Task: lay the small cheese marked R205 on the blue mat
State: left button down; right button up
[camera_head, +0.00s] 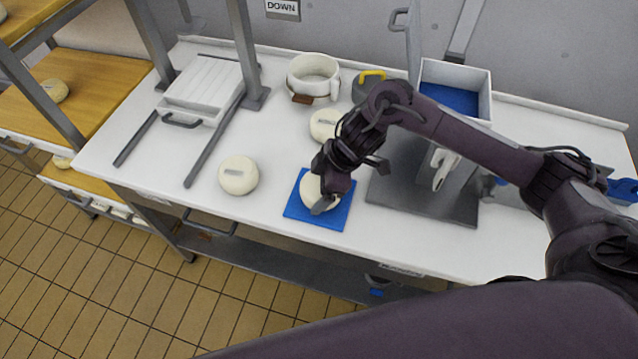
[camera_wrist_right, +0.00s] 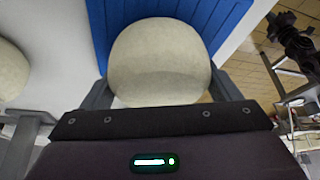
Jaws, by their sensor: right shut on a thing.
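The blue mat (camera_head: 300,212) lies near the front edge of the white table. A pale round cheese (camera_head: 309,188) is over the mat in the head view, partly covered by my right gripper (camera_head: 325,200). My right gripper is shut on this cheese. In the right wrist view the held cheese (camera_wrist_right: 160,60) sits between the fingers with the blue mat (camera_wrist_right: 98,32) behind it. I cannot tell whether it rests on the mat or is just above it. No R205 mark is legible. A dark arm part (camera_wrist_right: 300,42) in the right wrist view seems mine; its jaws are unclear.
Another marked cheese (camera_head: 238,175) stands left of the mat, and one (camera_head: 324,124) behind it. A white pot (camera_head: 313,72), a yellow-handled weight (camera_head: 369,84), a white box (camera_head: 478,78) and a grey plate (camera_head: 420,195) stand around. Bare table separates mat and left cheese.

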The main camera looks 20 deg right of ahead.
jog(key=shift+f, duration=0.15)
jog(key=o, duration=1.1)
jog(key=shift+o, duration=0.2)
notch_tip(320, 180, up, 7)
jog(key=p, duration=0.7)
jog(key=shift+p, duration=0.35)
jog(key=shift+s, duration=0.1)
